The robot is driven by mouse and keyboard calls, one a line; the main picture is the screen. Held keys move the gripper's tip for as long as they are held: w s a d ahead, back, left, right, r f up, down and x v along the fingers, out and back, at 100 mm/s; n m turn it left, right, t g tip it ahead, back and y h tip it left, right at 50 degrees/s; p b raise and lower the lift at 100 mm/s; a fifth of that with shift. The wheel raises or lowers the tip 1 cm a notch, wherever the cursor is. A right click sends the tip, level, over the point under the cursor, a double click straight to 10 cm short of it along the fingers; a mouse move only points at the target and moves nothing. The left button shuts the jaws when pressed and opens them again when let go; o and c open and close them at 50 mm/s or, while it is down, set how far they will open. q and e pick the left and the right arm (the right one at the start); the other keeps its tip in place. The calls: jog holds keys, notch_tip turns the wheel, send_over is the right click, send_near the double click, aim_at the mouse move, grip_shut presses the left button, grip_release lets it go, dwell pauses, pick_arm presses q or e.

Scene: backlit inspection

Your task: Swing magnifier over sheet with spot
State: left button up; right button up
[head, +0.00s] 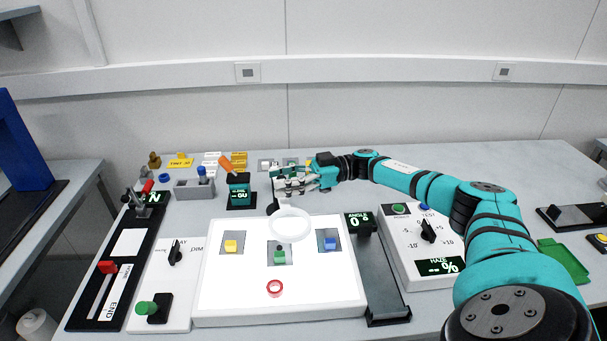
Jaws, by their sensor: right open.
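The magnifier (290,224), a pale round lens with a thick rim, hangs over the back middle of a white light panel (220,290). Grey sheets with a yellow block (231,246), a green block (279,257) and a blue block (330,243) lie in a row on the panel. I cannot make out which sheet has a spot. My right gripper (283,186) is open behind the magnifier, close to its dark knob (272,209); contact is unclear. My left gripper is out of view.
A red ring (274,289) lies at the panel's front. A slider unit (106,268) and dial box (168,280) stand left. An angle unit (378,270) and haze meter (425,240) stand right. A small display with an orange handle (240,192) is left of my gripper.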

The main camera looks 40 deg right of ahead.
jog(key=v, duration=1)
jog(key=shift+d, duration=0.2)
jog(key=shift+c, duration=0.4)
